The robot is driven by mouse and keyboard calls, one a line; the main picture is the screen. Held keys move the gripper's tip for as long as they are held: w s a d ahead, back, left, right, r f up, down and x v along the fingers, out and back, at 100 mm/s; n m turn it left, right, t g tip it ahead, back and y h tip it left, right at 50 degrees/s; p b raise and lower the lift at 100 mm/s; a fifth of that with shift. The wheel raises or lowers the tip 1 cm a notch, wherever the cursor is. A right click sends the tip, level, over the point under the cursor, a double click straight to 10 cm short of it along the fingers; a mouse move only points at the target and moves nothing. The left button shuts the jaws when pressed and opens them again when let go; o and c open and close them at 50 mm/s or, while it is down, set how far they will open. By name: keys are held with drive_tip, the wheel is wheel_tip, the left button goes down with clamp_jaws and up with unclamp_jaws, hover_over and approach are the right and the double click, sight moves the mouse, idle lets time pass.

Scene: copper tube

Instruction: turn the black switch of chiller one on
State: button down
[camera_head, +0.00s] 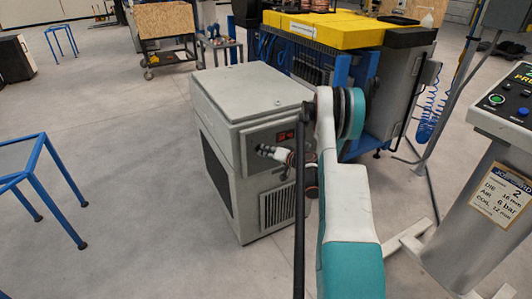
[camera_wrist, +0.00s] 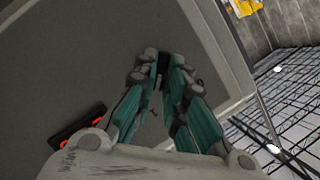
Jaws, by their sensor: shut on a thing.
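The chiller (camera_head: 222,141) is a grey box-shaped cabinet in the middle of the head view, with a small red-lit display (camera_head: 286,136) on its front panel. The display also shows at the lower left of the wrist view (camera_wrist: 78,129). My gripper (camera_head: 264,151) is at the front panel, just below the display. In the wrist view my gripper (camera_wrist: 162,68) has its fingertips close together against the panel, shut on the black switch (camera_wrist: 163,61). The fingers hide most of the switch, and I cannot tell which way it is turned.
A blue-framed machine with yellow covers (camera_head: 330,30) stands behind the chiller. A grey control stand (camera_head: 460,210) is at the right, and a blue-legged table (camera_head: 45,165) at the left. The floor left of the chiller is clear.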

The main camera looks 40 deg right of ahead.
idle(0.4)
drive_tip(key=c, duration=1.6)
unclamp_jaws()
drive_tip(key=shift+c, duration=0.2)
drive_tip(key=shift+s, duration=0.1)
drive_tip(key=v, duration=1.2)
drive_tip(key=shift+f, duration=0.1)
